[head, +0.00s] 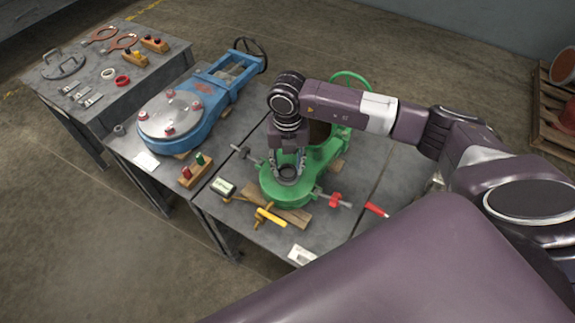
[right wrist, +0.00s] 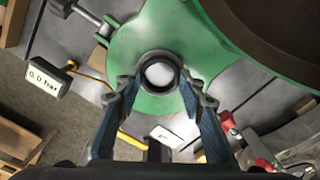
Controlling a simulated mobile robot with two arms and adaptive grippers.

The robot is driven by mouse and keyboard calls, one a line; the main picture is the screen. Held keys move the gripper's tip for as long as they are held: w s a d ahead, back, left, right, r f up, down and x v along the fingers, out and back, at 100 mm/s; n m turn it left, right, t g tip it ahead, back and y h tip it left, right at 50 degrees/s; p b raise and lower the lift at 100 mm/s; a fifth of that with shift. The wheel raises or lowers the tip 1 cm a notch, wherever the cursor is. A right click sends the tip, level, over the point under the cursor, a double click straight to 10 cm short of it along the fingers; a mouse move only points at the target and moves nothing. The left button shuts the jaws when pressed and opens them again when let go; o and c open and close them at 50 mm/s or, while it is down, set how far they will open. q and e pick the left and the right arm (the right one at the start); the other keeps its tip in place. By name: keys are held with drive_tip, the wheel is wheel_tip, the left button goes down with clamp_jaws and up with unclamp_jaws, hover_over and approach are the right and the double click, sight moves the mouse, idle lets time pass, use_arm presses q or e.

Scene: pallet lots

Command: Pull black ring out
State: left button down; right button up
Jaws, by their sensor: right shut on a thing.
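The green valve body (head: 283,192) lies on the grey table and also shows in the right wrist view (right wrist: 150,30). The black ring (right wrist: 178,78) is at its rounded end, with a pale round area showing through its middle. In the head view the ring (head: 288,179) sits just below my wrist. My right gripper (right wrist: 159,84) is shut on the ring, one finger on each side. I cannot tell whether the ring is still seated in the green body or slightly above it. My left gripper is not in view.
A red-handled clamp (head: 335,200), a yellow-handled tool (head: 270,215), a wooden board (head: 291,215) and a gauge reading 0.0 bar (right wrist: 45,78) surround the green body. A blue valve (head: 190,115) stands to the left. Another table (head: 105,75) holds loose parts.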

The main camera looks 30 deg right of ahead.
drive_tip(key=shift+r+p, duration=1.1)
drive_tip(key=shift+r, duration=0.6)
